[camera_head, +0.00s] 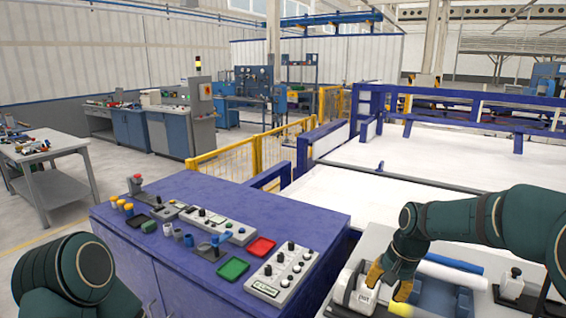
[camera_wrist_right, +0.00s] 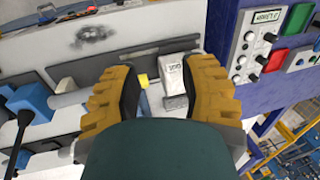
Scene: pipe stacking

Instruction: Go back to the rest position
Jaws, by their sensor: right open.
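My right gripper (camera_head: 387,288) is at the lower right in the head view, over a light worktop. Its yellow fingers are spread apart in the right wrist view (camera_wrist_right: 162,88). A small white block with a dark label (camera_wrist_right: 172,72) shows between the fingers there, and I see no finger closed on it. The white labelled part also shows in the head view (camera_head: 364,292), partly hidden by the fingers.
A blue cabinet (camera_head: 180,205) with buttons, a red tray (camera_head: 261,247) and a green tray (camera_head: 233,269) stands left of the worktop. A blue block (camera_head: 440,298) and a grey device (camera_head: 512,284) are right of the gripper. A white blue-framed surface (camera_head: 400,195) lies behind.

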